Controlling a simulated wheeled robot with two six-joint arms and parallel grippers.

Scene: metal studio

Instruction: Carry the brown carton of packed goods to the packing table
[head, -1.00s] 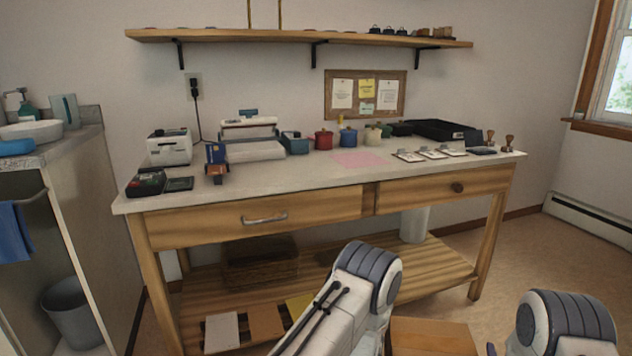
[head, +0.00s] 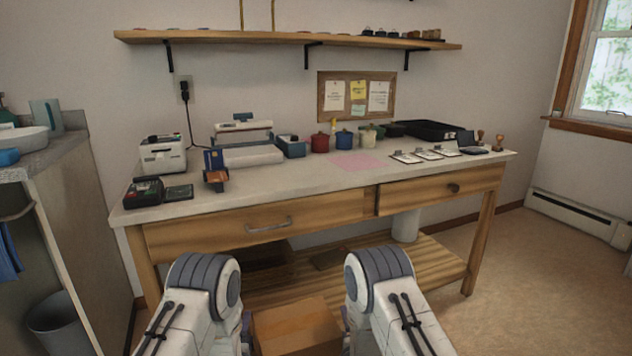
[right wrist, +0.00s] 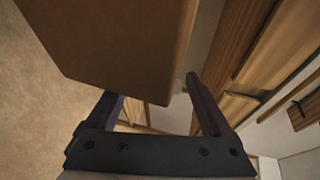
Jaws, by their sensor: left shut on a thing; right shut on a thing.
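The brown carton (head: 297,328) is low in the middle of the head view, between my two arms, with its lower part cut off by the frame edge. My left gripper (head: 247,328) is at its left side and my right gripper (head: 346,322) at its right side; both are mostly hidden by my arms. In the right wrist view, the carton (right wrist: 120,40) reaches in between the fingers of my right gripper (right wrist: 155,90), which is shut on it. The packing table (head: 300,187) stands ahead, beyond the carton.
The tabletop's front middle is bare, near a pink sheet (head: 357,163). A card reader (head: 143,192), printer (head: 163,154), scale (head: 245,150), small pots and a black tray (head: 428,130) line the back and left. A grey bin (head: 62,322) stands at left; floor is open at right.

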